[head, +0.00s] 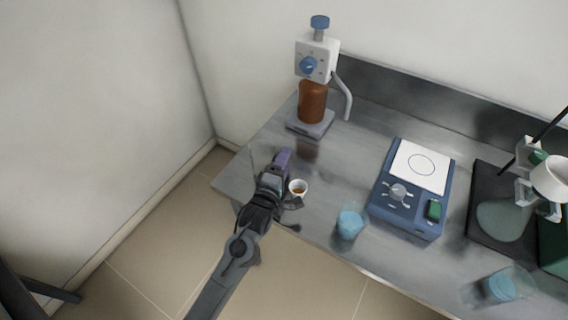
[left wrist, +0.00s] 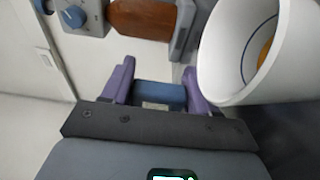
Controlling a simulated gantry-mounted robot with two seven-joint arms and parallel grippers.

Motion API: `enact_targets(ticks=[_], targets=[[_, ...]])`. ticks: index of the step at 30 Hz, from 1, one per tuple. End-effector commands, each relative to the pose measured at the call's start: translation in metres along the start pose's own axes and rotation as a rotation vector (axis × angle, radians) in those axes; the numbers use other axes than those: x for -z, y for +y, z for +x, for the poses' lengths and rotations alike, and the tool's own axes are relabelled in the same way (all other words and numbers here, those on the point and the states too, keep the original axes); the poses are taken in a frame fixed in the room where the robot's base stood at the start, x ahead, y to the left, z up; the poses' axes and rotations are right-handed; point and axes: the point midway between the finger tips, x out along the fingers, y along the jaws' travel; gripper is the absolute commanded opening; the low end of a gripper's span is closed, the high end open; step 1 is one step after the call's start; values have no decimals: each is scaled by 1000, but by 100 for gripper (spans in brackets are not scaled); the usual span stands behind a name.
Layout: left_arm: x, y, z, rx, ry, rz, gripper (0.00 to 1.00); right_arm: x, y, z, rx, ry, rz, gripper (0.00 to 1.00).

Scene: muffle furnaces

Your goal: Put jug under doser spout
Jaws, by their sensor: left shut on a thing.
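The jug (head: 299,184) is a small white cup with brown inside, near the bench's front left edge. In the left wrist view the jug (left wrist: 222,60) is large at the right, its mouth showing a blue line and orange inside. My left gripper (head: 284,180) is at the jug's left side. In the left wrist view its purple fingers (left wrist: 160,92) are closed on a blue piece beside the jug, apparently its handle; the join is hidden. The doser (head: 317,58) stands behind, with a brown bottle (head: 312,102) and a grey bent spout (head: 346,98) at its right. My right gripper is not in view.
A blue device (head: 408,215) with a white plate (head: 420,166) stands right of the jug. A stand with a dark base (head: 480,224) is at the right. Bare bench lies below the spout.

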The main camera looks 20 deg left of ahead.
Motion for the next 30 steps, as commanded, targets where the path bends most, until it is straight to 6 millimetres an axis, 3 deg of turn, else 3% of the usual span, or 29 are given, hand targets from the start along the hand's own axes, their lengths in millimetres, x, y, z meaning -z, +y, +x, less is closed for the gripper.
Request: enact_targets(ticks=[4, 5, 9, 21, 30], targets=[[0, -4, 0, 1, 0, 0, 29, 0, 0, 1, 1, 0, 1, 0], [0, -4, 0, 1, 0, 0, 62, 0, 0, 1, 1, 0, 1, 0], [0, -4, 0, 1, 0, 0, 83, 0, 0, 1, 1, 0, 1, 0], [0, 2, 0, -1, 0, 0, 84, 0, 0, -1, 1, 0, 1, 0], [0, 0, -42, 3, 0, -1, 84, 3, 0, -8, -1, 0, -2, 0]])
